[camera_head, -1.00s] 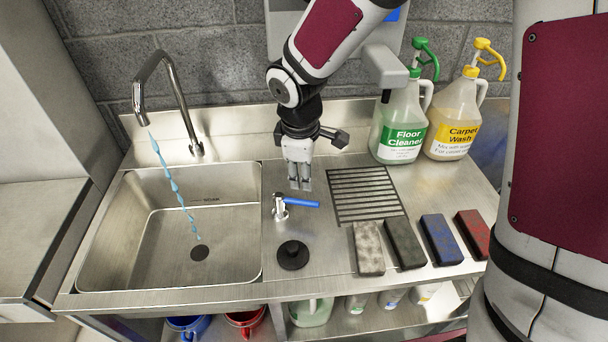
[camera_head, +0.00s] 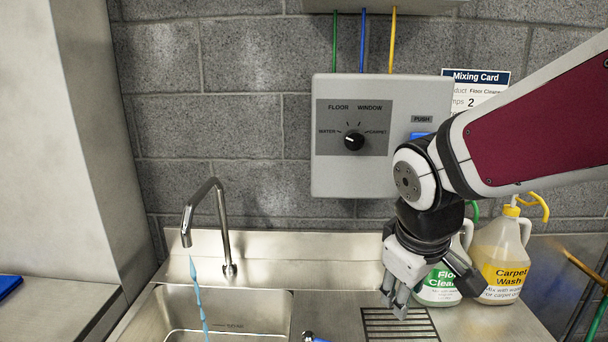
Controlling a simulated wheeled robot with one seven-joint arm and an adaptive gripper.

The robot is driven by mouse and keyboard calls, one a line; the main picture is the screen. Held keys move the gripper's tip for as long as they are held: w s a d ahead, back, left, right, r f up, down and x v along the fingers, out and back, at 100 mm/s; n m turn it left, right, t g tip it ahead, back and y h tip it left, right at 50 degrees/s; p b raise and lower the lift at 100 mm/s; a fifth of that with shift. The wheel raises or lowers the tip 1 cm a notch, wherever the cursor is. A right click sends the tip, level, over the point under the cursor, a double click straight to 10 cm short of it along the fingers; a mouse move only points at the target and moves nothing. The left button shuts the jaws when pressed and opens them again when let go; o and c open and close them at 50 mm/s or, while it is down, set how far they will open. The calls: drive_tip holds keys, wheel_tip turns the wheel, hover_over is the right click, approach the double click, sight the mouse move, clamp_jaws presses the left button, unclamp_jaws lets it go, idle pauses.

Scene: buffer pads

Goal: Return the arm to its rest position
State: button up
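My gripper (camera_head: 396,304) hangs pointing down above the slotted drain grate (camera_head: 399,325) at the right of the sink. Its fingers look close together with nothing visible between them, but their exact opening is too small to tell. My arm reaches in from the right edge, in front of the wall dispenser's right side and the jugs.
Water runs from the tap (camera_head: 222,225) into the sink (camera_head: 190,304). A dispenser box (camera_head: 335,180) with a dial is on the block wall. Floor cleaner (camera_head: 438,292) and carpet wash (camera_head: 497,262) jugs stand close to my gripper. A mixing card (camera_head: 478,77) hangs behind.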

drive_tip(key=s+d+r+m, duration=0.1)
drive_tip(key=s+r+m, duration=0.2)
drive_tip(key=s, duration=0.3)
drive_tip(key=s+d+r+m+t+y, duration=0.1)
drive_tip(key=s+d+r+m, duration=0.1)
drive_tip(key=s, duration=0.4)
drive_tip(key=shift+s+d+r+m+t, duration=0.2)
drive_tip(key=shift+s+r+m+t, duration=0.15)
drive_tip(key=shift+m, duration=0.55)
